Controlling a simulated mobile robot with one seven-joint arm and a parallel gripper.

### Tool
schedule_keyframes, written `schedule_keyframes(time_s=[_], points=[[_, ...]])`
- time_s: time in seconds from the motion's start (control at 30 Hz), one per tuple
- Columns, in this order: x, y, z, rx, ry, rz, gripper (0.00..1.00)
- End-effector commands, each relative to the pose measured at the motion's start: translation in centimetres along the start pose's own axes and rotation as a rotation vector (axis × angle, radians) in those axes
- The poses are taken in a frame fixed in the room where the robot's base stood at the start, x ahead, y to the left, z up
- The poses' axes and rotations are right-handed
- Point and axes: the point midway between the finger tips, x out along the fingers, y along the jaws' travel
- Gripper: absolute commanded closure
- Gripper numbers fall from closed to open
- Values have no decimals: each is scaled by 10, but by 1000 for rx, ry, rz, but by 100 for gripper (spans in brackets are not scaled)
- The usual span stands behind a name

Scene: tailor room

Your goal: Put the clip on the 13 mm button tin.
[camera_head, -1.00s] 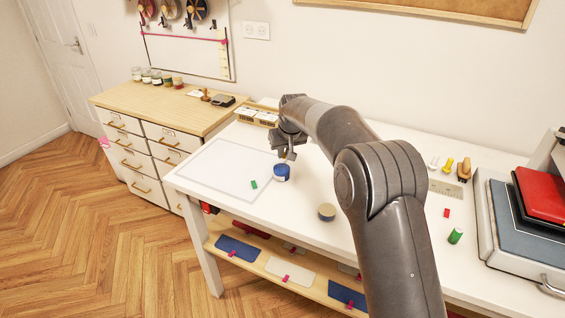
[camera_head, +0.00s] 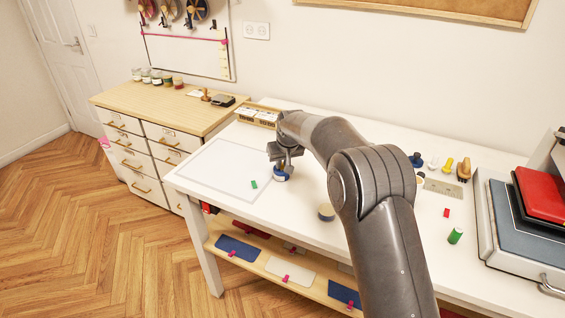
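My gripper (camera_head: 282,164) is low over the worktable, right at the top of a small round blue tin (camera_head: 281,175). It hides part of the tin's lid. I cannot tell whether the fingers touch the tin, or whether they are open, shut or holding something small. A second tin with a tan top (camera_head: 326,212) stands nearer, beside my arm. No size label is readable, so I cannot tell which tin is the 13 mm one. A small green piece (camera_head: 254,184) lies on the pale mat's right edge; it may be a clip. A small red piece (camera_head: 446,213) lies on the right.
The pale mat (camera_head: 222,166) covers the table's left part. A wooden box (camera_head: 257,116) stands at the back. A green spool (camera_head: 455,236), a ruler plate (camera_head: 444,190) and a grey case (camera_head: 500,250) are on the right. Pink clips (camera_head: 286,279) hold cloths on the shelf below.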

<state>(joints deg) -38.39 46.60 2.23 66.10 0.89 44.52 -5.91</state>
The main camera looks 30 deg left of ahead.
Motion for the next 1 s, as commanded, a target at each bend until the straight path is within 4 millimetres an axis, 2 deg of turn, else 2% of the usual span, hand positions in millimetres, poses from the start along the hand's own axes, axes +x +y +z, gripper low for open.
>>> schedule_keyframes(time_s=[0.03,0.2,0.43,0.53,0.67,1.0], points=[[4,0,3,0,-9,0,79],[5,0,4,0,-12,0,65],[6,1,5,1,-15,0,65],[-1,1,3,1,-15,1,65],[-23,1,1,1,-10,1,65],[-97,0,0,1,-6,0,65]])
